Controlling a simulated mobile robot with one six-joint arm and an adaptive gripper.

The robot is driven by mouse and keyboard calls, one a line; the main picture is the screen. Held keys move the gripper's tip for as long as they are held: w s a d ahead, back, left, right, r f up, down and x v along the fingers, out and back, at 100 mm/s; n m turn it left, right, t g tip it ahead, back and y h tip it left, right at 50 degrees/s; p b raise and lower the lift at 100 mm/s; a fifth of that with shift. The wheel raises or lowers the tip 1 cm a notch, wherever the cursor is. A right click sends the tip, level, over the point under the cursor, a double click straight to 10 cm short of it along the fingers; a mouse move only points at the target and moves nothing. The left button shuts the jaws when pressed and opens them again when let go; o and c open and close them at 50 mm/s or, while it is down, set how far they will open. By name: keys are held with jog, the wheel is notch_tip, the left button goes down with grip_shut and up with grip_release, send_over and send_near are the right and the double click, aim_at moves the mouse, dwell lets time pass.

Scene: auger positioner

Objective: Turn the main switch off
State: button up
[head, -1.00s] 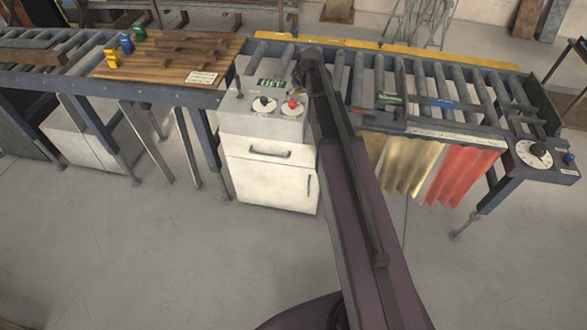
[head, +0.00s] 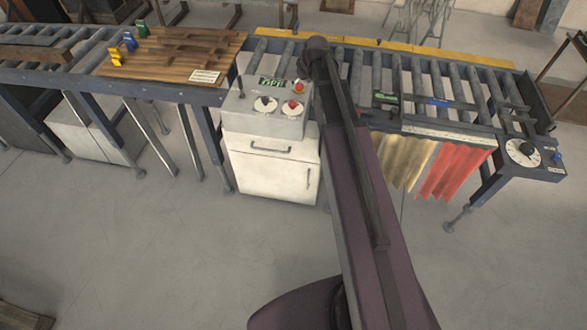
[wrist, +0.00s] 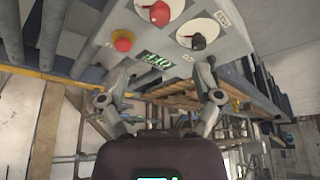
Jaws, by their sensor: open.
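The control box (head: 250,122) stands on a white cabinet, its dials facing me. It has a black knob (head: 264,102) and a red knob (head: 296,106) on round white dials, a red push button (head: 299,87) and a green display (head: 271,82). In the wrist view the red knob (wrist: 158,13), black knob (wrist: 197,42), red button (wrist: 123,42) and display (wrist: 155,60) show upside down. I cannot read which knob is the main switch. My gripper (wrist: 165,85) is open and empty, its fingers apart, below the display in that view and clear of both knobs. My arm hides it in the head view.
A roller conveyor (head: 450,95) runs right of the box, with red and gold strip curtains (head: 455,172) below. A wooden board (head: 180,55) with small coloured pieces lies left. Another dial (head: 522,152) sits at the far right. The floor in front is clear.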

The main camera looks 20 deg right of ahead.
jog(key=s+a+f+m+g+b, duration=0.1)
jog(key=s+a+f+b, duration=0.2)
jog(key=s+f+b, duration=0.2)
jog(key=s+a+f+m+g+h+b, duration=0.1)
jog(key=s+f+b, duration=0.4)
jog(key=s, duration=0.6)
jog(key=s+a+f+m+g+b, duration=0.1)
jog(key=s+a+f+g+b, duration=0.1)
jog(key=s+a+f+b, duration=0.3)
jog(key=shift+s+a+f+m, duration=0.4)
jog(key=shift+s+f, duration=0.35)
jog(key=shift+s, duration=0.8)
jog(key=shift+s+a+f+b, duration=0.1)
jog(key=shift+s+f+b, duration=0.05)
jog(key=shift+s+b, duration=0.2)
jog(key=shift+w, duration=0.1)
